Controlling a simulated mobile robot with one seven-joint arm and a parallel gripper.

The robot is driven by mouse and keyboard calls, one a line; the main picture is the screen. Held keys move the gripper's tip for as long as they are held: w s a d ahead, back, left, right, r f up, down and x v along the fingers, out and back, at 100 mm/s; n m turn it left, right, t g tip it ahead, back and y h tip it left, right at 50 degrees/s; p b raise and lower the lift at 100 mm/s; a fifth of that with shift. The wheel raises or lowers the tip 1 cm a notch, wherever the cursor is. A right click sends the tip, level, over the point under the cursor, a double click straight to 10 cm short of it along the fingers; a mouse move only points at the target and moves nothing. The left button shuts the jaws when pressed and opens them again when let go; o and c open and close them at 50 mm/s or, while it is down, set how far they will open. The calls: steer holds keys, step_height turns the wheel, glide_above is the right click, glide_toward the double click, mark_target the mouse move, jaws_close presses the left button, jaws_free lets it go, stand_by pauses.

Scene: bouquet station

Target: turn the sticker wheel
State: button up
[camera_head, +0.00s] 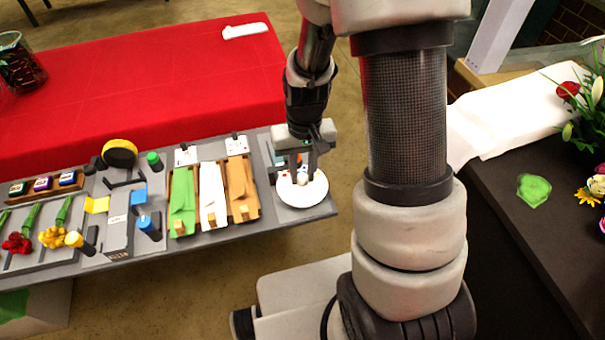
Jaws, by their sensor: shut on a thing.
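The sticker wheel is a white round disc (300,198) at the right end of the grey station board. A small pale knob (302,179) stands up from it. My gripper (302,174) points down over the disc, with its dark fingers on either side of the knob and shut on it. The fingers and wrist hide part of the disc's far side and whatever lies just behind it.
Green, white and tan paper holders (213,197) stand left of the wheel. Farther left are a yellow roll (120,153), bottles and flowers. A red-covered table (150,85) lies behind. A dark table (520,215) with flowers is at right.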

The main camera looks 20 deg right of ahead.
mark_target(304, 176)
steer(key=shift+n, duration=1.1)
steer(key=shift+b, duration=0.3)
steer(key=o, duration=0.8)
steer(key=shift+r, duration=0.1)
step_height(304, 176, up, 17)
steer(key=shift+d+r+p, duration=0.15)
steer(key=shift+p, duration=0.7)
steer(key=shift+r, duration=0.1)
